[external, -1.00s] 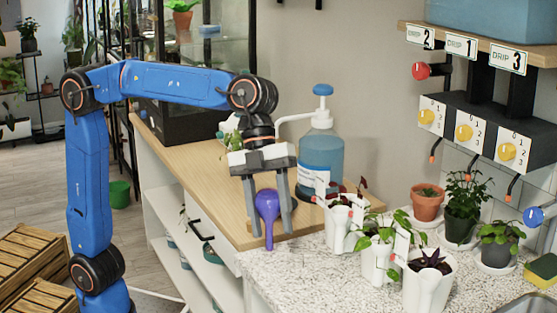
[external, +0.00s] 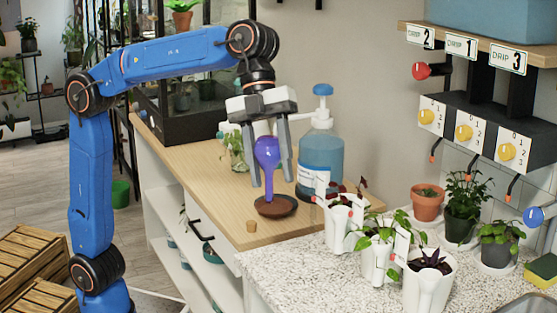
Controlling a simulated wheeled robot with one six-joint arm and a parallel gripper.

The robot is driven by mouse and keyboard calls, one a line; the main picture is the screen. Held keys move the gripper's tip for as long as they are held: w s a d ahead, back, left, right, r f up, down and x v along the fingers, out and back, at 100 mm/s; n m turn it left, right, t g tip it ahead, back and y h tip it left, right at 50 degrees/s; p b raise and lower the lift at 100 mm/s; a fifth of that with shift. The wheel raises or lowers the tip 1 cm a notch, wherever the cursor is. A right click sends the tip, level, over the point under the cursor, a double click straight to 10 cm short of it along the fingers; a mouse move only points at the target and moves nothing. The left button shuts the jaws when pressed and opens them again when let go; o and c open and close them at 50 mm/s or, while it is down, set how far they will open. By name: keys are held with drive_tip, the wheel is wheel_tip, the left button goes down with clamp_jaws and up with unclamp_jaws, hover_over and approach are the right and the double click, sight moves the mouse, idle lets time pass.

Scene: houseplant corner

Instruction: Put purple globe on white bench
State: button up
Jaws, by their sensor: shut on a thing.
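The purple globe (external: 267,152), with a round bulb and a thin stem pointing down, is upright between the fingers of my gripper (external: 268,170). My gripper is shut on it, above the wooden counter. The stem's tip shows in front of a brown saucer (external: 288,210); I cannot tell whether it touches. The white bench (external: 303,262), a speckled pale top, lies to the right and nearer the camera, apart from the globe.
A blue pump bottle (external: 320,160) stands just right of my gripper, and a small leafy plant (external: 237,150) behind it. White pots (external: 338,228) stand on the bench. The bench's front left part is clear.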

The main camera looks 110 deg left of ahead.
wheel_tip(320, 180, up, 2)
drive_tip(key=shift+r, duration=0.1)
drive_tip(key=s+a+n+t+y, duration=0.1)
drive_tip(key=s+a+n, duration=0.2)
drive_tip(key=a, duration=1.2)
drive_tip(key=s+a+n+t+y, duration=0.1)
drive_tip(key=s+a+n, duration=0.25)
drive_tip(key=a, duration=1.05)
drive_tip(key=s+a+n+y, duration=0.4)
drive_tip(key=s+a+n, duration=0.3)
drive_tip(key=s+a, duration=1.4)
drive_tip(key=shift+w+d+f, duration=0.1)
drive_tip(key=shift+w+f, duration=0.05)
drive_tip(key=shift+f, duration=6.55)
drive_tip(key=shift+w+d+f, duration=0.1)
drive_tip(key=shift+w+f, duration=0.05)
drive_tip(key=shift+f, duration=6.55)
